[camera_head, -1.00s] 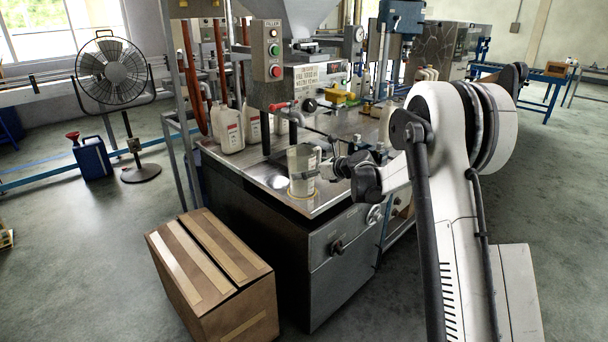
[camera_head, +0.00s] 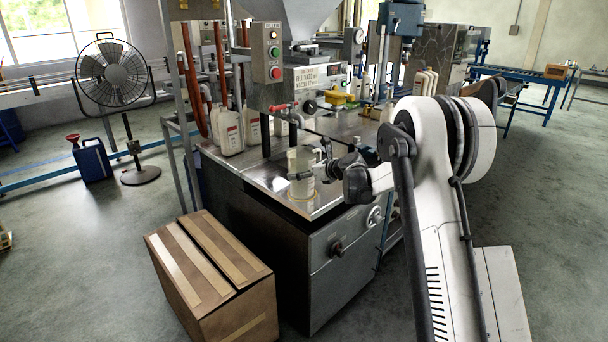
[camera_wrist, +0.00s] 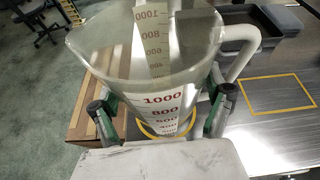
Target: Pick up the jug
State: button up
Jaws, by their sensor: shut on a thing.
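The jug (camera_head: 300,160) is a clear measuring jug with red volume marks and a pale handle. It is upright at the front corner of the metal bench (camera_head: 255,172). In the wrist view the jug (camera_wrist: 150,60) fills the upper middle, with its handle at the right. My gripper (camera_wrist: 163,113) has a green-and-dark finger on each side of the jug and is shut on its body. In the head view my gripper (camera_head: 303,176) reaches it from the right. A yellow ring shows around the jug's base; I cannot tell whether the base touches the bench.
White bottles (camera_head: 230,132) stand at the back left of the bench. A red-handled tap (camera_head: 280,107) is just behind the jug. A cardboard box (camera_head: 215,280) is on the floor before the bench. A yellow rectangle (camera_wrist: 276,93) marks clear bench right of the jug.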

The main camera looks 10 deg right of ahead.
aim_at(306, 161)
jog(key=shift+r, duration=0.5)
jog(key=r, duration=0.2)
jog(key=shift+s+d+r+p, duration=0.25)
jog(key=shift+r+p, duration=0.1)
jog(key=shift+p, duration=0.05)
jog(key=s+d, duration=0.4)
jog(key=s, duration=0.3)
jog(key=s+d, duration=0.5)
jog(key=s, duration=0.2)
jog(key=shift+s+p, duration=0.3)
jog(key=shift+s, duration=0.1)
jog(key=shift+f, duration=0.1)
